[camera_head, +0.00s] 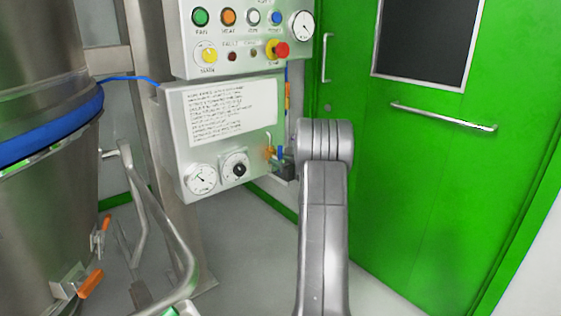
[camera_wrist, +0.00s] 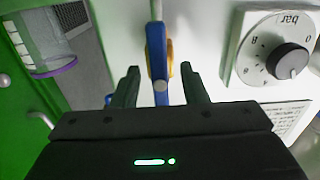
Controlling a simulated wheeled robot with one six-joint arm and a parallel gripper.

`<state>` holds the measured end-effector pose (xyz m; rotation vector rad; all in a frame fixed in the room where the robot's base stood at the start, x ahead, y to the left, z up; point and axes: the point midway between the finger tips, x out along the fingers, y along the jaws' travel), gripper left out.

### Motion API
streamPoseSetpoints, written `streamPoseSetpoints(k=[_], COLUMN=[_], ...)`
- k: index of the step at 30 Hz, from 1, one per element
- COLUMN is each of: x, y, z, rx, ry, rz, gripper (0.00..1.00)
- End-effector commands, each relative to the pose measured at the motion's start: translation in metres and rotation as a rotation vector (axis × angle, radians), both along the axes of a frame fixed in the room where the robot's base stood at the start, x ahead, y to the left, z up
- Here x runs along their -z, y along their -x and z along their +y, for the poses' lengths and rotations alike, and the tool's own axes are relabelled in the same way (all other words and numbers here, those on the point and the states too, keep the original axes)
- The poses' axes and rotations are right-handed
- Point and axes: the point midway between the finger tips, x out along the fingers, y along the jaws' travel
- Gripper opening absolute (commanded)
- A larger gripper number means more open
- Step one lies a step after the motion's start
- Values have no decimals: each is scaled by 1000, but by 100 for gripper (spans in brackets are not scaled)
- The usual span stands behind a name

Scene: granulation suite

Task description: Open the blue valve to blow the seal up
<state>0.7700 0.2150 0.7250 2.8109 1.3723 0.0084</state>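The blue valve is a flat blue lever (camera_wrist: 157,55) with a yellow part (camera_wrist: 169,60) behind it in the wrist view. In the head view a small bit of blue lever (camera_head: 280,153) shows by a brass fitting (camera_head: 269,152) at the lower panel's right edge. My gripper (camera_wrist: 160,84) is open, its two dark fingers on either side of the lever, with a gap on each side. In the head view my arm mostly hides the gripper. A blue band (camera_head: 50,128) runs around the steel vessel at left.
The lower panel (camera_head: 222,92) carries a round gauge (camera_head: 201,180) and a black knob (camera_head: 238,169), which also shows close on the right in the wrist view (camera_wrist: 287,61). Buttons and a red stop (camera_head: 279,50) sit above. A green door (camera_head: 430,160) stands right; a bent steel rail (camera_head: 160,215) stands left.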

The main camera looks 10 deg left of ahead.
Motion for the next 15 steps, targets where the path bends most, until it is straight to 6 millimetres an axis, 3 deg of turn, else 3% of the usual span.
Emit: streamPoseSetpoints(k=[5,15], x=[-3,-2], y=[15,62], z=[-21,-82], rx=[3,3], ry=[0,0], rz=[1,1], gripper=[40,40])
